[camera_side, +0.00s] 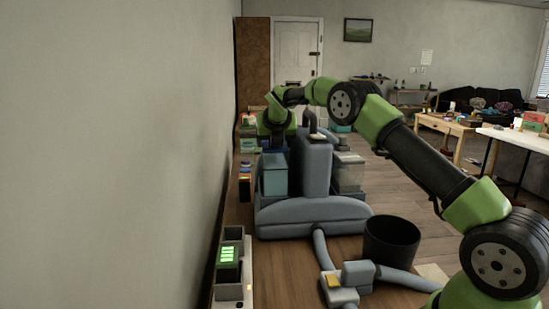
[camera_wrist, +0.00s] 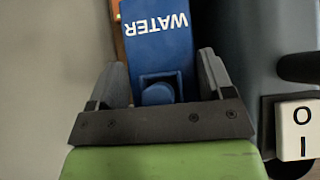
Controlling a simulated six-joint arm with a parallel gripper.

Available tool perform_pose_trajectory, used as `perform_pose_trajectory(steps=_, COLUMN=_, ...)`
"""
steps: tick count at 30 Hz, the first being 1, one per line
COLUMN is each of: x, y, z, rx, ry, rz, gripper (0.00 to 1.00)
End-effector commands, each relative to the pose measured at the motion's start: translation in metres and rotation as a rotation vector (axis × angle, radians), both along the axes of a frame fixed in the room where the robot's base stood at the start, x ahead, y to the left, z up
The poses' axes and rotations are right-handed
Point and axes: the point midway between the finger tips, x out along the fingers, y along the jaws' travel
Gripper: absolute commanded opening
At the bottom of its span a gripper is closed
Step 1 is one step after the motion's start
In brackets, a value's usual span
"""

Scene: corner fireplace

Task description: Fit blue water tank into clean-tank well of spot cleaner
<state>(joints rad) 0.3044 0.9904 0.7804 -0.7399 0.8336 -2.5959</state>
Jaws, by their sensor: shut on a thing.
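The blue water tank has a blue top marked "WATER" in the wrist view (camera_wrist: 158,35), upside down there. In the side view it is a teal box (camera_side: 273,180) at the left of the spot cleaner (camera_side: 316,165), upright, beside the cleaner's tall middle body. My gripper (camera_wrist: 163,65) is shut on the tank's top, a finger on each side of its raised blue part. In the side view my gripper (camera_side: 273,145) is above the tank, partly dark. The clean-tank well is hidden behind the tank, so I cannot tell whether the tank is fully seated.
A clear tank (camera_side: 349,174) stands on the cleaner's right side. A white switch marked "O I" (camera_wrist: 298,128) is close to my gripper's right. A black bin (camera_side: 391,242) and a grey hose (camera_side: 320,247) are in front. The wall (camera_side: 120,150) runs close on the left.

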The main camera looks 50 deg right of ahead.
Motion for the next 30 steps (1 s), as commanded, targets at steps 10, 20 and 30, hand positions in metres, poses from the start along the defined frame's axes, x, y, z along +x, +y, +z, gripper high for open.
perform_pose_trajectory(steps=10, x=0.0, y=0.0, z=-0.035, rx=-0.001, ry=-0.003, rz=0.003, gripper=0.1)
perform_pose_trajectory(steps=20, x=0.0, y=0.0, z=-0.037, rx=-0.002, ry=-0.003, rz=0.004, gripper=0.1)
perform_pose_trajectory(steps=30, x=0.0, y=0.001, z=-0.039, rx=0.0, ry=0.0, rz=0.001, gripper=1.0)
